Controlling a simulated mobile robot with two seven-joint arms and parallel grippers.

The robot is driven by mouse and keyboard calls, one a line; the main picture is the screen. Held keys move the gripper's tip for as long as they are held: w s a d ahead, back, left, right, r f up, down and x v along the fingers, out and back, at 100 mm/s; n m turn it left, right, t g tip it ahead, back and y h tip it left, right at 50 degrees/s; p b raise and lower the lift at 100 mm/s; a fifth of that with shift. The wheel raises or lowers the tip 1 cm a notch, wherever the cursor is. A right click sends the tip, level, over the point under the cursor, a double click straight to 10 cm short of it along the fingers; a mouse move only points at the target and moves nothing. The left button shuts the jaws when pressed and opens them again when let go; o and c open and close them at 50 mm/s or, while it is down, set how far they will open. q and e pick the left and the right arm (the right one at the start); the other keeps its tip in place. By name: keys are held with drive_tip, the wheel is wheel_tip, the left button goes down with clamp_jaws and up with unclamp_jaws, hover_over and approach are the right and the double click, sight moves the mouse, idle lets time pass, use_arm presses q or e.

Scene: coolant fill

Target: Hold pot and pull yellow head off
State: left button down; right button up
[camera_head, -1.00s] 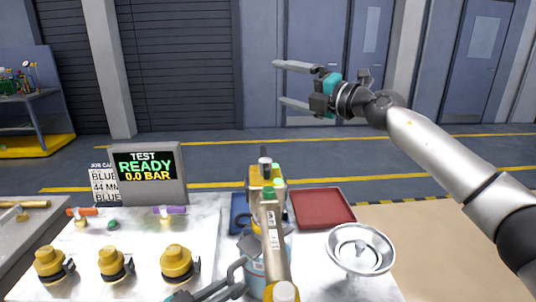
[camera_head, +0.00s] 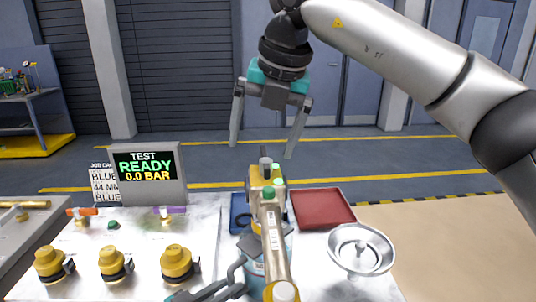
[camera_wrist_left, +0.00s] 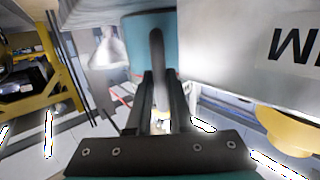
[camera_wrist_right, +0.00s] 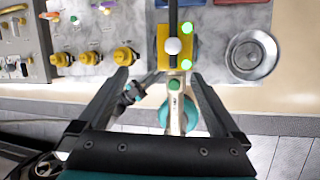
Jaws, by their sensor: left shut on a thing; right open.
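The blue-green pot (camera_head: 256,272) stands near the front of the bench, partly behind a long pale bar with a label (camera_head: 273,235). The yellow head (camera_head: 265,183), with a grey knob and green spots, is above the pot; it also shows in the right wrist view (camera_wrist_right: 162,48). My left gripper (camera_head: 243,258) is at the pot's left side; in the left wrist view (camera_wrist_left: 160,88) its fingers are shut on a grey handle in front of the pot (camera_wrist_left: 148,28). My right gripper (camera_head: 261,151) is open and empty, fingers pointing down, above and beyond the yellow head.
Three yellow caps (camera_head: 113,263) stand at the left of the bench. A display (camera_head: 148,172) stands behind them. A red tray (camera_head: 322,209) and a round metal dish (camera_head: 342,237) lie right of the pot. The tan surface (camera_head: 440,240) at right is clear.

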sight(266, 158)
drive_tip(key=shift+s+d+n+t+h, duration=0.2)
drive_tip(key=shift+d+n+t+h, duration=0.15)
drive_tip(key=shift+n+h, duration=0.6)
drive_tip(key=x, duration=1.1)
drive_tip(key=shift+w+d+f, duration=0.15)
drive_tip(key=shift+d+f, duration=0.05)
drive_tip(key=shift+f, duration=0.15)
drive_tip(key=shift+c, duration=0.4)
clamp_jaws()
drive_tip(key=shift+r, duration=3.3)
